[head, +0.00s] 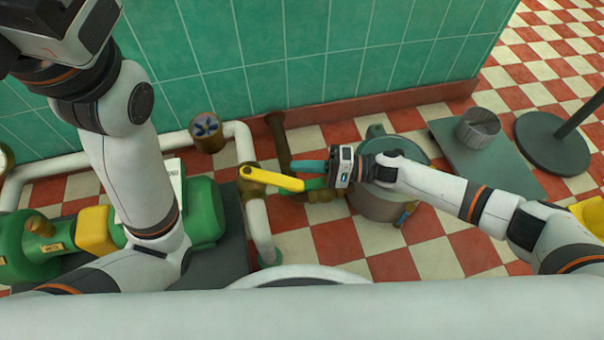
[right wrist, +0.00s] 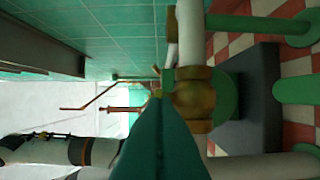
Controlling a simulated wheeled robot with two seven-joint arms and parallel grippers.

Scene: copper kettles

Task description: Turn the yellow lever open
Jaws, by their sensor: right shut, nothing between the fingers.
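The yellow lever (head: 275,179) sits on a brass valve body (head: 252,190) on a white pipe, in the head view. It points to the right, across the pipe. My right gripper (head: 303,167) is shut and empty beside the lever's free end; I cannot tell whether it touches it. In the right wrist view, its teal fingers (right wrist: 160,145) meet in one wedge in front of the brass valve body (right wrist: 195,98). The lever is mostly hidden there. My left arm rises at the left of the head view, and its fingertips are out of view.
A green pump (head: 205,215) stands left of the valve.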

